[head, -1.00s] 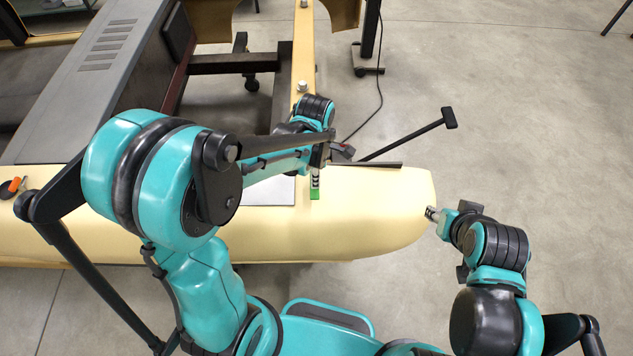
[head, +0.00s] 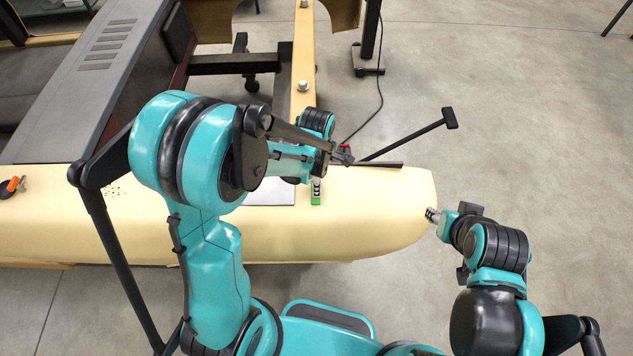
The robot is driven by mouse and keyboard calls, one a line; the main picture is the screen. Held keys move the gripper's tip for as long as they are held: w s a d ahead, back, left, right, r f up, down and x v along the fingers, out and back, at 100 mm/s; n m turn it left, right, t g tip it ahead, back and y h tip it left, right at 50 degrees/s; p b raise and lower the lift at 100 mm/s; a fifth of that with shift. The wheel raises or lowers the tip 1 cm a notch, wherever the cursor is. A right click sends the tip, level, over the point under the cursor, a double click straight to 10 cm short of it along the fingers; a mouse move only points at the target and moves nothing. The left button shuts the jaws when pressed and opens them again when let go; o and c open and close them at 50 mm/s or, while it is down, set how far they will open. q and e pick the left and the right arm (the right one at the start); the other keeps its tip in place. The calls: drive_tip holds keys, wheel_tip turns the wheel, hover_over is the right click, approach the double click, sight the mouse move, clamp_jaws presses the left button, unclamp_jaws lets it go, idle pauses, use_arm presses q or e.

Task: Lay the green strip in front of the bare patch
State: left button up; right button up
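The green strip (head: 316,198), with a black-and-white part above it, lies on the cream shell (head: 350,225), just right of a pale grey rectangle (head: 270,194). I cannot tell whether that rectangle is the bare patch; my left arm hides part of it. My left gripper (head: 343,156) is above the shell's back edge, up and right of the strip, and appears apart from it. Its fingers are too small to read. My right gripper (head: 432,214) is at the shell's rounded right end, with nothing visible in it; its opening is unclear.
A dark bar (head: 375,164) lies along the shell's back edge, and a black T-ended rod (head: 410,138) sticks out behind. An orange-handled tool (head: 14,185) lies at far left. A cream beam with bolts (head: 303,60) runs away behind. The shell's right part is clear.

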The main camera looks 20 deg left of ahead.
use_arm(q)
drive_tip(key=shift+r, duration=0.2)
wheel_tip(320, 180, up, 11)
drive_tip(key=p, duration=0.2)
drive_tip(key=s+a+r+m+t, duration=0.2)
drive_tip(key=s+m, duration=0.3)
drive_tip(key=m, duration=0.5)
drive_tip(key=s+a+r+m+t, duration=0.2)
drive_tip(key=s+r+m+t, duration=0.2)
drive_tip(key=m, duration=0.7)
drive_tip(key=shift+s+a+r+t, duration=0.35)
drive_tip(key=shift+s+t, duration=0.25)
drive_tip(key=shift+s, duration=0.05)
